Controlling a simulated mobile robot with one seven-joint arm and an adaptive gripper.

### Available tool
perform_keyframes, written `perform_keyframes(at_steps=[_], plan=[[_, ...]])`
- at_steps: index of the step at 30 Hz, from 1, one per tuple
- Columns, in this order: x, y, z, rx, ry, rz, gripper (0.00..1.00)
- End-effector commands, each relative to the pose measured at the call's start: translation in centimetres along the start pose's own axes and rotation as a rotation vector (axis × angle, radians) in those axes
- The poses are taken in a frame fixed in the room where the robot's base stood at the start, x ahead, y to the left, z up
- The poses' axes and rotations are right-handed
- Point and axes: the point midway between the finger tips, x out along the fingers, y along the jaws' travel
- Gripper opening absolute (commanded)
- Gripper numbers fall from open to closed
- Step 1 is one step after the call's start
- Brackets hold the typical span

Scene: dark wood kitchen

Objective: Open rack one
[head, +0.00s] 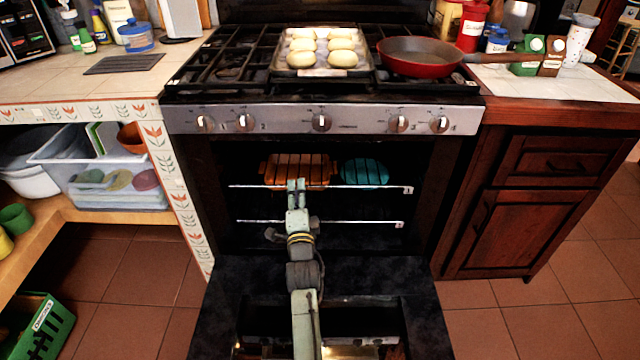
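The oven door (222,310) is folded down, and the oven is open. Inside are two wire racks. The upper rack (345,186), with a small tag at its right end, bears an orange ridged item (285,165) and a teal ridged item (364,172). The lower rack (350,221) also has a tag and looks empty. The tag numbers are too small to read surely. My arm reaches in over the door. My gripper (297,184) is at the upper rack's front edge, left of its middle, in front of the orange item. Its fingers and any contact are unclear.
On the stove top are a tray of dough pieces (340,75) and a red pan (420,60). Wooden cabinets (540,200) stand close on the right, and a tiled counter with a shelf (185,215) on the left. Floor is free beside the door; a green crate (40,325) lies lower left.

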Motion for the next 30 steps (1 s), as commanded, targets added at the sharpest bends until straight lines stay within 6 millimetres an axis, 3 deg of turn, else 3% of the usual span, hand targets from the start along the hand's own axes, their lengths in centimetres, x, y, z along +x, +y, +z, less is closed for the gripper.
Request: perform_keyframes(at_steps=[1,3,6,11,24,30], plan=[[-0.8,2.7,-2.0,0.033,0.031,0.051,0.27],[-1.6,5.2,-3.8,0.076,0.062,0.095,0.27],[-2.2,7.3,-5.2,0.111,0.088,0.128,0.27],[-1.0,8.1,-5.7,0.123,0.096,0.134,0.27],[6.4,9.3,-6.2,0.121,0.095,0.132,0.27],[8.0,9.2,-6.3,0.12,0.093,0.133,0.27]])
